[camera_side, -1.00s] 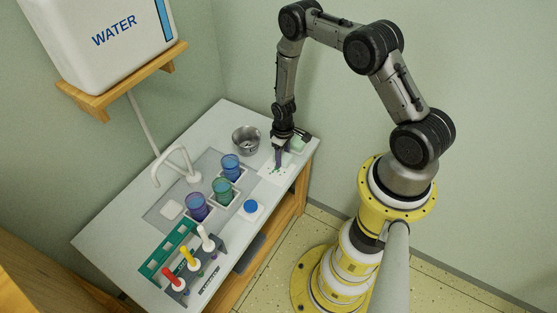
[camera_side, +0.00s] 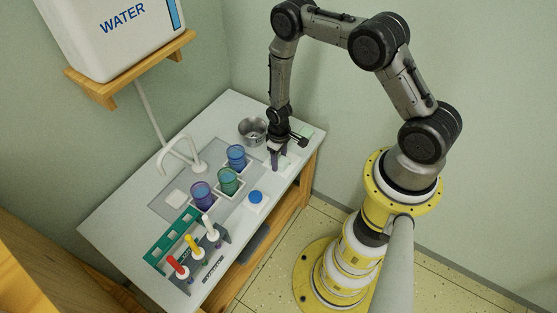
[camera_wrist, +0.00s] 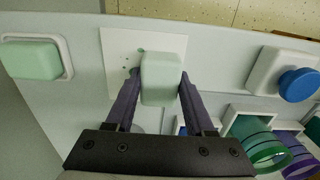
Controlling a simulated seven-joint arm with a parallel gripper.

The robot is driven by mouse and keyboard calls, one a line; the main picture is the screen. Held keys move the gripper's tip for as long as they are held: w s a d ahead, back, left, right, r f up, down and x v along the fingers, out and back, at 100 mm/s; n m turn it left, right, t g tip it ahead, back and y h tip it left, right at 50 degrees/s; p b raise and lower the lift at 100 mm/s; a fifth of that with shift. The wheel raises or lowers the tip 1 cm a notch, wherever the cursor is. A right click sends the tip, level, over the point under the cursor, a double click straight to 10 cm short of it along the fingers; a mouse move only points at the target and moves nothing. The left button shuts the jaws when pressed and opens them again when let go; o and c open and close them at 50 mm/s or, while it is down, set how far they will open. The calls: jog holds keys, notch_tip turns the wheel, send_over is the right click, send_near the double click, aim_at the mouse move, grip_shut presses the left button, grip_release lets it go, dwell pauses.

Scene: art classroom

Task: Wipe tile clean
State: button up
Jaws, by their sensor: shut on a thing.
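My gripper (camera_wrist: 159,84) is shut on a pale green sponge block (camera_wrist: 161,66), with one dark purple finger on each side. The white tile (camera_wrist: 112,44) lies on the counter below the sponge. A few small dark green spots show on the tile just left of the sponge and at its upper edge. The sponge covers part of the tile, and I cannot tell whether it touches it. In the side view my gripper (camera_side: 276,154) points down over the tile (camera_side: 283,164), and the sponge is hard to make out there.
A second pale green block (camera_wrist: 32,60) sits in a white dish. A metal cup (camera_side: 252,130), blue (camera_side: 237,156), green (camera_side: 228,181) and purple (camera_side: 202,196) cups, a blue-knobbed white block (camera_side: 256,198) and a brush rack (camera_side: 205,247) stand nearby. The counter's front edge is close.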

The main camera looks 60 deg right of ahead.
aim_at(289, 154)
jog(key=d, duration=0.2)
jog(key=shift+d, duration=0.3)
jog(key=shift+d+f, duration=0.15)
jog(key=shift+d, duration=1.7)
notch_tip(289, 154, up, 8)
jog(key=shift+a, duration=0.15)
jog(key=shift+w, duration=0.2)
